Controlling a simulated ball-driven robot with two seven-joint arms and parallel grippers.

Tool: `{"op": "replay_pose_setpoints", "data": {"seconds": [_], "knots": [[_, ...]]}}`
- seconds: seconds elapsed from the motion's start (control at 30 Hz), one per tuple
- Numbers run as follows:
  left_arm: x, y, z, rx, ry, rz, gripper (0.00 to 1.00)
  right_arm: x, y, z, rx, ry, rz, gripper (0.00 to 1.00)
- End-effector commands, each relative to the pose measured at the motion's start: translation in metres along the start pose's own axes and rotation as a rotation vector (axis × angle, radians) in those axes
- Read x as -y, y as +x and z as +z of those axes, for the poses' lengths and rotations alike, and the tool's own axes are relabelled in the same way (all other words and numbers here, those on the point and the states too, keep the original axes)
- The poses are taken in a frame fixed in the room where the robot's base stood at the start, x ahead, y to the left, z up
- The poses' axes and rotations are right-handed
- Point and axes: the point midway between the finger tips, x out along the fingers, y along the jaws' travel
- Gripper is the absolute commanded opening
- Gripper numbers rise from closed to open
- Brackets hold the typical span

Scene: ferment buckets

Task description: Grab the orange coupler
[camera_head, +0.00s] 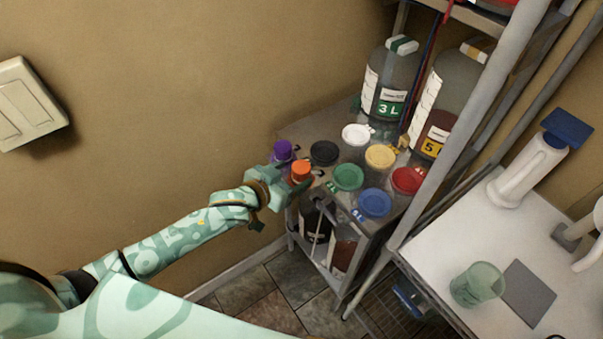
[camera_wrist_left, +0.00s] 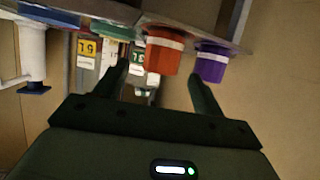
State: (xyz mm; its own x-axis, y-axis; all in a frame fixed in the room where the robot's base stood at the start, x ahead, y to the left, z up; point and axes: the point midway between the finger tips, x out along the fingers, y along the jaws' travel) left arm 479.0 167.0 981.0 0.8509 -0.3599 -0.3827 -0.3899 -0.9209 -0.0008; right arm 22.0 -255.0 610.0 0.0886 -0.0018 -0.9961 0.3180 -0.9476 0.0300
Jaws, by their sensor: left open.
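The orange coupler (camera_head: 300,171) stands near the front left edge of the shelf top, beside a purple coupler (camera_head: 282,150). My left gripper (camera_head: 299,182) is open at the orange coupler in the head view. In the left wrist view the orange coupler (camera_wrist_left: 163,52) appears between and just beyond the two fingers of my left gripper (camera_wrist_left: 158,80), and the purple coupler (camera_wrist_left: 212,62) is by the right-hand finger. I cannot tell whether a finger touches either coupler. My right gripper is not in view.
Black (camera_head: 324,153), white (camera_head: 356,134), yellow (camera_head: 380,156), green (camera_head: 348,177), red (camera_head: 407,181) and blue (camera_head: 375,203) lids crowd the shelf top. Large bottles (camera_head: 388,80) stand behind. A grey post (camera_head: 460,135) rises at the right. A white table (camera_head: 540,290) holds a green cup (camera_head: 478,285).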

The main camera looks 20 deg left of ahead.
Motion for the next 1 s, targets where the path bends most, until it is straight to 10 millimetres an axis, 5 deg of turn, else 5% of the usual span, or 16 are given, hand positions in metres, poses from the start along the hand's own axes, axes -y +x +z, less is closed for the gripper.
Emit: {"op": "replay_pose_setpoints", "data": {"seconds": [0.5,0.77,0.97,1.0], "knots": [[0.001,0.064,-0.002,0.001,0.000,0.000,0.69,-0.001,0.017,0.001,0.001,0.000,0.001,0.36],[0.001,0.067,-0.004,0.001,0.000,0.000,0.69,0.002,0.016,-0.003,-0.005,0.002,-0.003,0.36],[0.001,0.067,-0.004,0.001,0.000,0.000,0.17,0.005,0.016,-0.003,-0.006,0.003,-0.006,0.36],[0.001,0.067,-0.004,0.001,0.000,0.000,0.17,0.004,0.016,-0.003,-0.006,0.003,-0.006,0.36]]}}
